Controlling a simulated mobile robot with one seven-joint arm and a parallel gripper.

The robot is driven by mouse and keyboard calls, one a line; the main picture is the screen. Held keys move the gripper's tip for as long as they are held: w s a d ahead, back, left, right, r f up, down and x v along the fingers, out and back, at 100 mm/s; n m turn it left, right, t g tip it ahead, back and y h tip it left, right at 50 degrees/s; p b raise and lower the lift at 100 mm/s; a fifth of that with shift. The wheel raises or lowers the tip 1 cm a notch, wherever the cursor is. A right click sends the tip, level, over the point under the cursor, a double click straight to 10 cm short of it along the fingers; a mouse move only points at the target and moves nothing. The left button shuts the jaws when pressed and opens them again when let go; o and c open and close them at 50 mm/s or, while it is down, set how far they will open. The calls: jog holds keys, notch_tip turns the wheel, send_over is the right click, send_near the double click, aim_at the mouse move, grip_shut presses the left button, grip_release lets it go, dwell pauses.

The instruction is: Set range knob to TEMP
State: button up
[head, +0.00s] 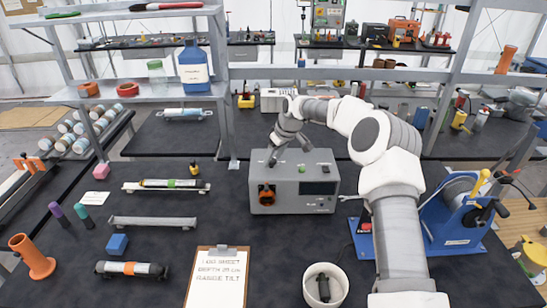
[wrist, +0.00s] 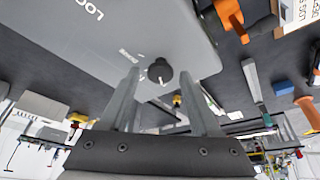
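The range knob (wrist: 159,71) is a small black knob with a pale pointer mark, on the top of a grey instrument box (head: 290,205). In the wrist view, "RANGE" lettering is beside it, and its pointer points toward the bottom of the picture. Small marks by the knob are too small to read. My gripper (head: 288,156) is just above the left part of the box top. In the wrist view, its two fingers are apart, on either side of the knob, with visible gaps. The gripper is open and empty. I cannot tell the remaining height above the knob.
The box front has an orange-ringed port (head: 267,195) and a dark screen (head: 318,188). A green button (head: 301,169) is on its top. A clipboard (head: 219,280) and white bucket (head: 326,272) stand in front. A blue winch (head: 445,225) is at right.

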jog(key=shift+o, duration=0.3)
jog(key=b+v, duration=0.2)
jog(key=v, duration=1.5)
jog(key=shift+r, duration=0.25)
